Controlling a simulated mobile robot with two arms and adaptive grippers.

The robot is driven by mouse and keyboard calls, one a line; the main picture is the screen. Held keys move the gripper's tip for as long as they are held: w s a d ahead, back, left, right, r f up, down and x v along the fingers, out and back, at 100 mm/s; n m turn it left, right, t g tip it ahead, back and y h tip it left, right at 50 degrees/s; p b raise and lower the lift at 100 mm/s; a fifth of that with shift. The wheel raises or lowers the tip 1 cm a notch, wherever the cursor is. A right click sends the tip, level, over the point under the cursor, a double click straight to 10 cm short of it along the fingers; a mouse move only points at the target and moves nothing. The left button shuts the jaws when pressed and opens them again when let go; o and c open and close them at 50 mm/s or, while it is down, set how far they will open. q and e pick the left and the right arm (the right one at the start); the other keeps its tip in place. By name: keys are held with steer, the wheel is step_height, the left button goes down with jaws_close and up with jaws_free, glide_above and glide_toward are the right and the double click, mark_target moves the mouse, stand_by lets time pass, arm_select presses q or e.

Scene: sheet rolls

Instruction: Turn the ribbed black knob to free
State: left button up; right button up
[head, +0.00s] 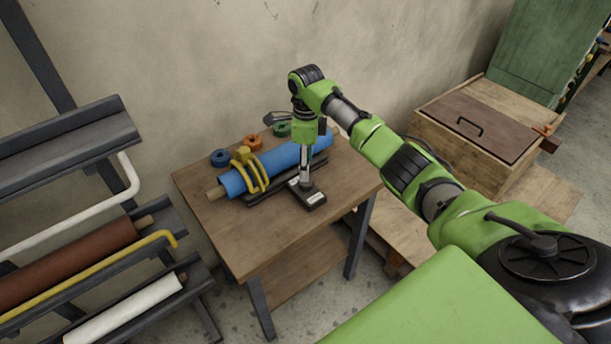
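I cannot make out the ribbed black knob for certain; my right arm covers part of the bench where it may be. A blue roll (286,163) on a wooden core lies on the wooden bench (237,232). A yellow clamp (250,172) sits around the roll near its left end. A silver post (305,164) on a black base with white labels (308,197) stands in front of the roll, below my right wrist. My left gripper is out of view.
Blue (220,157), orange (253,141) and green (281,129) ring-shaped pieces lie behind the roll. A rack (85,131) with brown and white rolls stands at the left. A wooden chest (480,131) stands at the right. The bench's front is clear.

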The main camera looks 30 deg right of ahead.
mark_target(306, 184)
step_height(306, 184, down, 6)
steer(key=shift+r, duration=0.2)
steer(key=shift+f, duration=0.4)
steer(key=shift+c, duration=0.3)
steer(key=c, duration=1)
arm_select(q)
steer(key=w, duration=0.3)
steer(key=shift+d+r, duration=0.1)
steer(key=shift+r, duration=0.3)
arm_select(e)
steer(key=shift+c, duration=0.2)
